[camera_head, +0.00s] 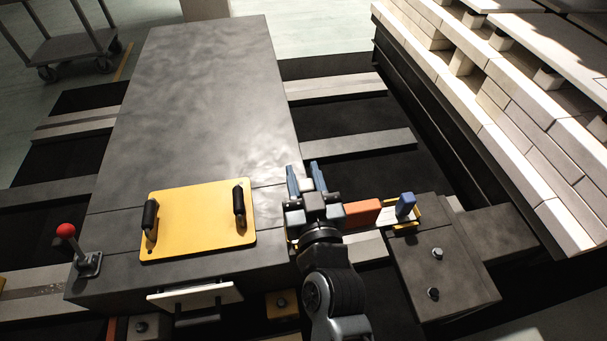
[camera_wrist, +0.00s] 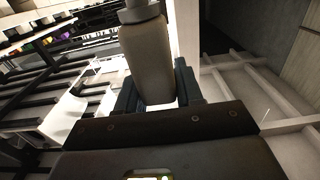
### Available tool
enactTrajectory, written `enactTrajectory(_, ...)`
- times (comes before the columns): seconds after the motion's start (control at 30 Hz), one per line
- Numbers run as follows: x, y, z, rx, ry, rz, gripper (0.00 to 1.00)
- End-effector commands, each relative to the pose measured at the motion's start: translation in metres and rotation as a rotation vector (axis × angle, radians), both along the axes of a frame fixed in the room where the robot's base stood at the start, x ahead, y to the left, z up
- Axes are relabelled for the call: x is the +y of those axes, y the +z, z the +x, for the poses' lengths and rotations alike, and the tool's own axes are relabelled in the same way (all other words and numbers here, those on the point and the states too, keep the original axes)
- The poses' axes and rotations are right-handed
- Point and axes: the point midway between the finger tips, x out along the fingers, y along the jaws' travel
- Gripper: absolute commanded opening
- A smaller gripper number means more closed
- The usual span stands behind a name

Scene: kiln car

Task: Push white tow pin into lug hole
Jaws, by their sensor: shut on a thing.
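My gripper (camera_head: 305,177), with blue fingers, is at the right edge of the big grey deck in the head view. It also shows in the wrist view (camera_wrist: 158,95), its dark fingers shut on either side of a thick beige-grey body with a grey collar. This body looks like the white tow pin (camera_wrist: 147,62), shaded. The lug hole cannot be made out in either view. An orange bar (camera_head: 362,212) lies just right of my gripper, beside a blue block (camera_head: 405,204) on a yellow-edged plate.
The grey deck (camera_head: 200,90) carries a yellow plate (camera_head: 190,225) with two black handles and a red-knobbed lever (camera_head: 67,232). A bolted dark box (camera_head: 445,265) stands at right. Stacked pale bricks (camera_head: 530,135) line the right side. Dark gaps lie between the car's beams (camera_head: 355,142).

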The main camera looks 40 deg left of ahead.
Motion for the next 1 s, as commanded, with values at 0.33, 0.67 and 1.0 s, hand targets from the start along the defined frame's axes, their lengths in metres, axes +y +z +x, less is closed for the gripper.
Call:
enactTrajectory(0.33,-0.001,-0.018,0.0,-0.001,0.0,0.001,0.01)
enactTrajectory(0.67,-0.001,-0.037,0.0,-0.001,-0.001,0.001,0.01)
enactTrajectory(1.0,0.0,-0.058,0.0,-0.001,0.0,0.001,0.01)
